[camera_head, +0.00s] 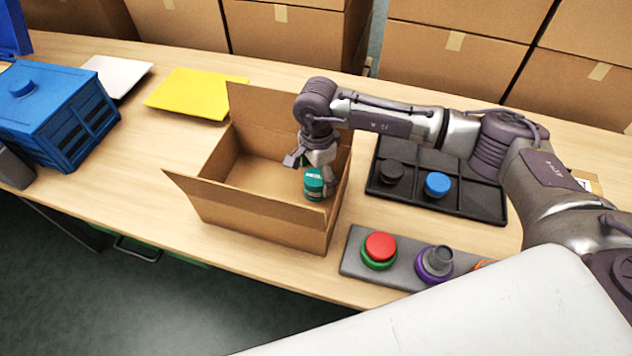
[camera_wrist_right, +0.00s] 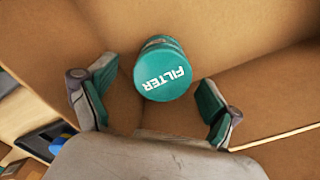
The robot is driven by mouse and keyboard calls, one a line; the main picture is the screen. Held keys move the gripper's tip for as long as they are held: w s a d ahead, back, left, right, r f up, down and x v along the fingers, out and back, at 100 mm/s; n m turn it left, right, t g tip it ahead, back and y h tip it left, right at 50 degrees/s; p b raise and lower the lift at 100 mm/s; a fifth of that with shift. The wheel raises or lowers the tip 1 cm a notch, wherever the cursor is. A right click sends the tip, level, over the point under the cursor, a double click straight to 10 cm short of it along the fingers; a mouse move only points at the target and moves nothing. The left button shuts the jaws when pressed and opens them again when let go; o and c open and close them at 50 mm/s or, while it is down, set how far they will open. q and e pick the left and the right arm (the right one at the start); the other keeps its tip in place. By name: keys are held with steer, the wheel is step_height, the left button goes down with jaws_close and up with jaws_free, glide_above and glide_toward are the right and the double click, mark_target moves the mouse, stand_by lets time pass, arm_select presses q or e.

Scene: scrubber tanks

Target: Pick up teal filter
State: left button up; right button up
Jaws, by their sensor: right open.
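The teal filter (camera_head: 314,184) stands inside the open cardboard box (camera_head: 262,222), near the box's right wall. In the right wrist view the filter (camera_wrist_right: 163,76) shows its round teal top with the white word FILTER. My right gripper (camera_head: 312,160) is down inside the box, above and beside the filter. In the right wrist view its two teal-padded fingers (camera_wrist_right: 158,97) are spread wide, one on each side of the filter, with a gap to it on both sides. My left gripper is not in view.
A black divided tray (camera_head: 470,206) with a black and a blue round part lies right of the box. A grey strip (camera_head: 400,272) with red, green and purple parts lies in front. A blue crate (camera_head: 50,110) and yellow sheet (camera_head: 195,93) are at left.

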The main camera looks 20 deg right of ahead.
mark_target(316, 184)
step_height(316, 184, down, 4)
steer(key=shift+w+a+f, duration=0.1)
steer(key=shift+w, duration=0.05)
steer(key=c, duration=1.2)
